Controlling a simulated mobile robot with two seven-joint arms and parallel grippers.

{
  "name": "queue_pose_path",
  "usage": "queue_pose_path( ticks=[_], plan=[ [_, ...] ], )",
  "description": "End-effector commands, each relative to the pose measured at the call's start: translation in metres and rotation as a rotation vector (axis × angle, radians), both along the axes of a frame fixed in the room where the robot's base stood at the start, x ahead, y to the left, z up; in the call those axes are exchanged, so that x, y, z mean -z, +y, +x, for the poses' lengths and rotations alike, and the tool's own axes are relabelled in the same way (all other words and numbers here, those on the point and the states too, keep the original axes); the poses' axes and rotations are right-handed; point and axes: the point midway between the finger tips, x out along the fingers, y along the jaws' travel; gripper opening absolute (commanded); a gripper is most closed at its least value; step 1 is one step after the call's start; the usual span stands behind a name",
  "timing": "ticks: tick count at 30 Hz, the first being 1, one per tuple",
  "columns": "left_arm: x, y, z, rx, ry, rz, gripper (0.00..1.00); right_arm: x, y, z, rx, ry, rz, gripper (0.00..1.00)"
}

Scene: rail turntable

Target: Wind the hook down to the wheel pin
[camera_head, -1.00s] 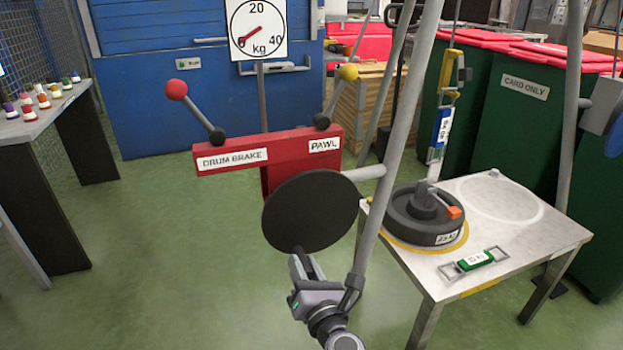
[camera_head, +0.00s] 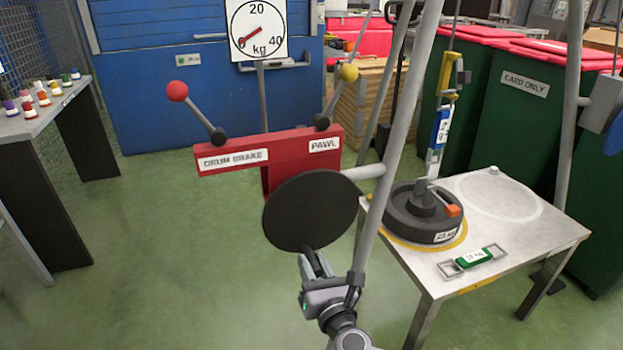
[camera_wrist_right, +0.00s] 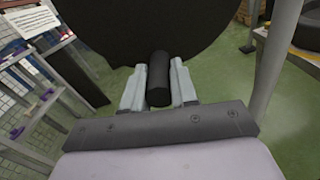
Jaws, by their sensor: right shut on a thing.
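My right gripper (camera_head: 315,264) is shut on the crank handle under the black disc (camera_head: 310,211). In the right wrist view, the dark round crank handle (camera_wrist_right: 158,79) sits between the two fingers. The hanging hook tackle, with a yellow part and a blue labelled part (camera_head: 440,130), hangs over the table at the right. Its lower end is close above the dark wheel (camera_head: 424,213) and its upright pin (camera_head: 424,197). I cannot tell whether hook and pin touch. The wheel lies flat on the table inside a yellow ring. My left gripper is not in view.
A red bar (camera_head: 268,150) carries the drum brake lever (camera_head: 197,112) and the pawl lever (camera_head: 336,92). A dial (camera_head: 257,30) stands behind. Grey frame poles rise beside my right gripper. A green labelled piece (camera_head: 474,257) lies on the table (camera_head: 440,278).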

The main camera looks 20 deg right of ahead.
Motion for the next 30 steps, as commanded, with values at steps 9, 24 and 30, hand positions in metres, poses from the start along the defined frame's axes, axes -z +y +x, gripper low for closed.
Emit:
queue_pose_path(
  ticks=[9,24,30],
  plan=[
    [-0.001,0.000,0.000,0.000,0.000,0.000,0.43,0.003,-0.006,0.000,0.011,0.005,-0.012,0.00],
    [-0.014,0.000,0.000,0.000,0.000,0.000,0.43,0.004,-0.023,0.000,0.011,0.006,-0.205,0.00],
    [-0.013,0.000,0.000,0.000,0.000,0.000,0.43,0.005,-0.023,0.000,0.011,0.005,-0.212,0.00]
  ],
)
